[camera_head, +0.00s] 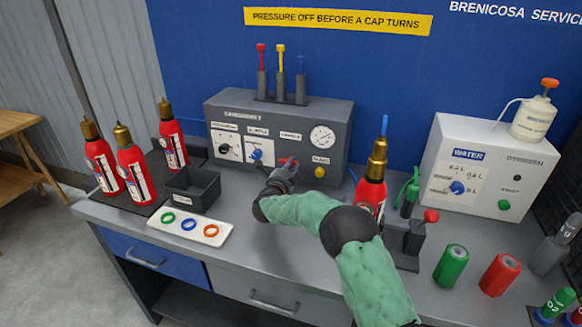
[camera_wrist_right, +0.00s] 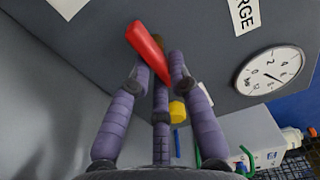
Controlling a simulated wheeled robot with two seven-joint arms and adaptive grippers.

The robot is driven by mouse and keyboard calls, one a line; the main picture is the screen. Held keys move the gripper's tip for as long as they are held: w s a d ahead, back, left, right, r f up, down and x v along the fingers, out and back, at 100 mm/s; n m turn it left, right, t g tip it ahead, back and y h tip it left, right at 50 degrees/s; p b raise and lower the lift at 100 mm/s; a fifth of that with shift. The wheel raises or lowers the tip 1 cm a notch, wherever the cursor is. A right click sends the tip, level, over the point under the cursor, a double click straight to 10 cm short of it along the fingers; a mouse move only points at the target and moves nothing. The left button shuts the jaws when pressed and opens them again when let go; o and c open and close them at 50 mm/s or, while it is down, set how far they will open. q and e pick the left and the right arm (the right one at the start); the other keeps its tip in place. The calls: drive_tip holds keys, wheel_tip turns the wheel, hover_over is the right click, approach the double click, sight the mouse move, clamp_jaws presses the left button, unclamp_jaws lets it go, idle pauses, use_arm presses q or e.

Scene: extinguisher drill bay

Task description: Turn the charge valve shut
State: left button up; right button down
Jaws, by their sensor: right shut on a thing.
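The charge valve has a red lever handle (camera_head: 289,161) on the front of the grey panel box (camera_head: 335,115). My right gripper (camera_head: 284,170) reaches this handle from the front, and the hand partly hides it in the head view. In the right wrist view the red handle (camera_wrist_right: 146,48) lies tilted across the panel. There the purple fingers of my right gripper (camera_wrist_right: 160,75) are closed on it, with the fingertips at its lower part. A label ending in "RGE" (camera_wrist_right: 243,14) is on the panel nearby. My left gripper is not in view.
A round gauge (camera_head: 322,137) and a yellow button (camera_head: 320,172) sit right of the handle. A red extinguisher (camera_head: 371,190) stands close to my right forearm. A black bin (camera_head: 191,188) and a ring tray (camera_head: 190,226) lie left. A white water box (camera_head: 487,165) stands right.

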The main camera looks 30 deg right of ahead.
drive_tip(key=shift+f, duration=0.1)
idle(0.4)
drive_tip(key=c, duration=1.1)
unclamp_jaws()
drive_tip(key=shift+c, duration=0.2)
drive_tip(key=v, duration=1.2)
drive_tip(key=shift+s, duration=0.1)
